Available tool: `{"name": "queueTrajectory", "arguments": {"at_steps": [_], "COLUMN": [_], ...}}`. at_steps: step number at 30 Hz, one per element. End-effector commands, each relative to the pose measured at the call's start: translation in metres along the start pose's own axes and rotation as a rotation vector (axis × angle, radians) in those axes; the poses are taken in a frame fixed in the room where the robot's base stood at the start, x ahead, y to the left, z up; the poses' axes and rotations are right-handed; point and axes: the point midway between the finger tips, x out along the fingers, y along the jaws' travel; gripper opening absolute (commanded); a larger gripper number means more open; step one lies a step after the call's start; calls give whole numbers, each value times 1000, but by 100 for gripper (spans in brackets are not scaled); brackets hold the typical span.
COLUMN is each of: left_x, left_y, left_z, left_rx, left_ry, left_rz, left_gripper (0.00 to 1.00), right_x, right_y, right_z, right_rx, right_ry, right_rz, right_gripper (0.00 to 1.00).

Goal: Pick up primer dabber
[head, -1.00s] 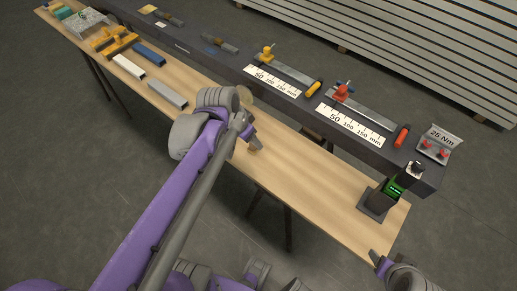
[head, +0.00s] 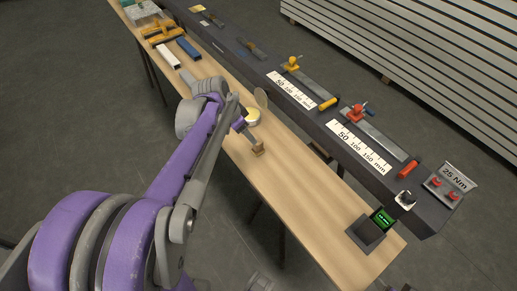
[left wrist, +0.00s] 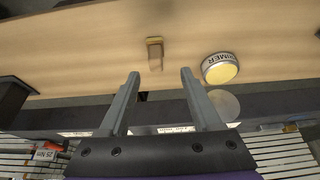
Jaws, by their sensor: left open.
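The primer dabber looks like a small brown block with a lighter top, standing on the wooden workbench (head: 290,185). It shows in the head view (head: 257,149) and in the left wrist view (left wrist: 154,52). My left gripper (head: 243,128) is over the bench close to the dabber. In the left wrist view its two fingers (left wrist: 160,74) are apart with nothing between them, and the dabber appears beyond the tips, roughly centred. The dabber's lower part is hard to make out. My right gripper is not clearly visible.
An open primer tin (left wrist: 220,68) with yellow contents stands beside the dabber, a round pale disc (head: 261,97) next to it. A dark beam (head: 320,125) with rulers and clamps runs behind. Bench between is clear.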

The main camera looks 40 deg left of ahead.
Motion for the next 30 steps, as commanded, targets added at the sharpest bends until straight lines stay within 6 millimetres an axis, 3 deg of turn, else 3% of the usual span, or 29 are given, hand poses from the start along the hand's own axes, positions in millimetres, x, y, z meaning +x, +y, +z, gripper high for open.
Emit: {"name": "queueTrajectory", "arguments": {"at_steps": [3,11,19,29,30], "left_x": [21,42,80,86,86], "left_y": [1,3,8,9,9], "left_z": [0,-3,-8,-8,-8], "left_rx": [1,1,0,-1,-1], "left_ry": [0,1,0,0,0], "left_rz": [1,1,0,0,0], "left_gripper": [65,65,65,65,58], "right_x": [3,5,8,8,8], "right_y": [0,0,0,0,0], "right_z": [2,3,6,6,6], "right_rx": [0,0,0,0,0], "right_ry": [-1,-2,-3,-4,-4], "right_rz": [0,0,0,0,0], "right_gripper": [63,63,63,63,63]}}
